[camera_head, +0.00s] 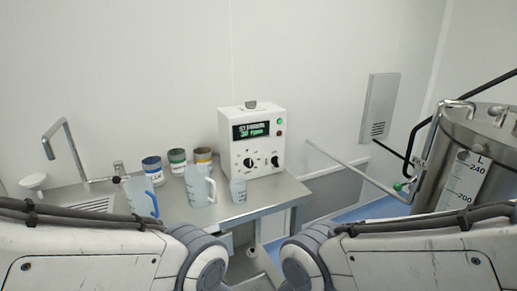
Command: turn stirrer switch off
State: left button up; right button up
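A white control box (252,158) stands at the back right of the metal bench, against the wall. Its dark display (251,130) is lit with green text that seems to show an rpm value; the small text is hard to read. Two black knobs, a left knob (248,162) and a right knob (275,161), sit on the lower front. A small green light or button (279,121) and a red one (279,133) are at the right of the display. Which knob is the stirrer switch I cannot tell. My arms show at the bottom; neither gripper is in view.
Jugs (201,187), a small beaker (238,191) and several labelled tins (153,170) stand on the bench (245,208) left of and before the box. A tap (66,145) is at the left. A steel tank (470,160) with pipes stands at the right.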

aim_at(275, 160)
jog(key=u, duration=0.55)
jog(key=i, duration=0.9)
jog(key=z, duration=0.4)
